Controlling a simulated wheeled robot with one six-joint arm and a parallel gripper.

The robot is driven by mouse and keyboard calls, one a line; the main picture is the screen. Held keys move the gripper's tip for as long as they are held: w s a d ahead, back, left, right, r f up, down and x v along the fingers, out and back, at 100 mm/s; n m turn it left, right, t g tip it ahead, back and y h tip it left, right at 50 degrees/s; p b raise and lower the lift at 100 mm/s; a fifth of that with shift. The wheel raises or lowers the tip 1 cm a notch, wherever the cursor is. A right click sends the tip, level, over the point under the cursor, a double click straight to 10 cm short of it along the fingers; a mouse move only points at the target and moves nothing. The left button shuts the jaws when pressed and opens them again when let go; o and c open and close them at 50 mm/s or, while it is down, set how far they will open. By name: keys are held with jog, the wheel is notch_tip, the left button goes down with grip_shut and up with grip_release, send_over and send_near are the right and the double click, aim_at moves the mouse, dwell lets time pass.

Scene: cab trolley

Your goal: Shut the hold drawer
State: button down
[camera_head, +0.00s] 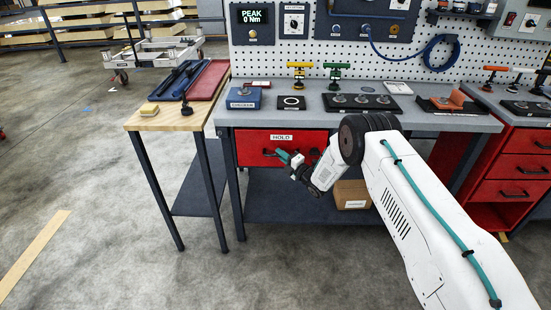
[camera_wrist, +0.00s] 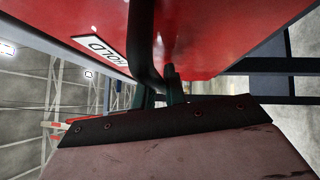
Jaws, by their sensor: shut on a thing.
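The hold drawer (camera_head: 252,146) has a red front with a white HOLD label and sits under the left part of the grey workbench. Its dark bar handle (camera_head: 267,153) shows just left of my gripper (camera_head: 283,157), which is at the drawer front. In the wrist view the handle (camera_wrist: 143,45) runs down between the teal fingers of my gripper (camera_wrist: 162,92), which is shut on it. The red drawer front (camera_wrist: 210,35) fills the top of that view, with the HOLD label on it. I cannot tell how far out the drawer stands.
A wooden side table (camera_head: 165,122) stands left of the workbench (camera_head: 310,117), which carries tools and black plates. A cardboard box (camera_head: 352,195) sits on the lower shelf. A red drawer cabinet (camera_head: 522,167) stands at right.

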jog(key=shift+w+r, duration=0.1)
jog(key=shift+w, duration=0.05)
jog(key=c, duration=1.5)
grip_release()
jog(key=shift+o, duration=0.2)
jog(key=shift+d, duration=0.1)
jog(key=shift+s+d+f, duration=0.2)
jog(key=shift+s, duration=0.05)
jog(key=v, duration=0.7)
